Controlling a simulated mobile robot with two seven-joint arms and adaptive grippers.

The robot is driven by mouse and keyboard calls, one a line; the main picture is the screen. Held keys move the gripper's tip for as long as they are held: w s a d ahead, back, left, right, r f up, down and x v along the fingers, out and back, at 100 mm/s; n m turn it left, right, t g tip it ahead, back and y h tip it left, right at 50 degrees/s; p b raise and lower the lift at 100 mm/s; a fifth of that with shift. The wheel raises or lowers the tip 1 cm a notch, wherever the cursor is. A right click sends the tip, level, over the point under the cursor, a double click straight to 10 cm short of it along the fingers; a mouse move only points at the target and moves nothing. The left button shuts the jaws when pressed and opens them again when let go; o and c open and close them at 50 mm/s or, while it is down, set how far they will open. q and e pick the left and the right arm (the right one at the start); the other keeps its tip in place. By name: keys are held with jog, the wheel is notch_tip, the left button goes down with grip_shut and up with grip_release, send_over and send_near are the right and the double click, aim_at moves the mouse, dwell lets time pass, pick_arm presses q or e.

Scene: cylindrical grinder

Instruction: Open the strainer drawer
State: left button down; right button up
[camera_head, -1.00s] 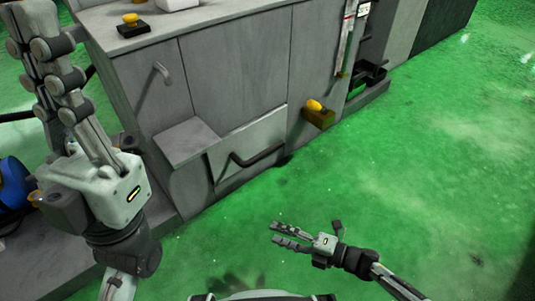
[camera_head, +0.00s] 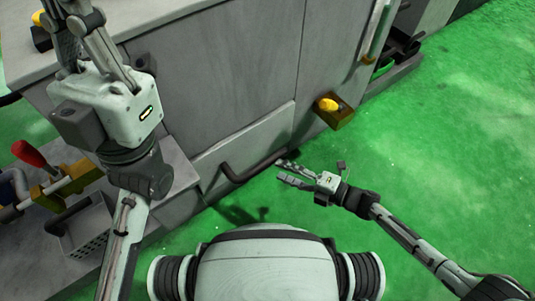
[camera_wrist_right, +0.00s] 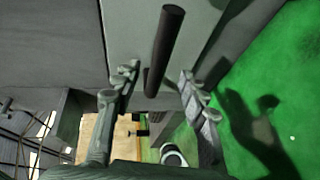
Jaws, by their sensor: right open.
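The strainer drawer (camera_head: 250,140) is a flat grey front low on the grey machine. Its dark bar handle (camera_head: 243,174) runs along its lower part, and the drawer looks closed. My right gripper (camera_head: 281,172) is open at the right end of the handle. In the right wrist view the dark handle (camera_wrist_right: 167,45) lies between the two spread fingers of the right gripper (camera_wrist_right: 158,76), and I see no finger closed on it.
A yellow knob on a brown box (camera_head: 331,107) sticks out right of the drawer. A red-handled valve (camera_head: 32,156) and a grey perforated basket (camera_head: 88,232) stand at the lower left. The green floor (camera_head: 440,160) on the right is clear.

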aim_at(266, 164)
jog(key=b+x, duration=0.1)
jog(key=x, duration=0.5)
jog(key=shift+w+a+f, duration=0.1)
jog(key=shift+w+a, duration=0.05)
jog(key=shift+a, duration=0.15)
grip_shut()
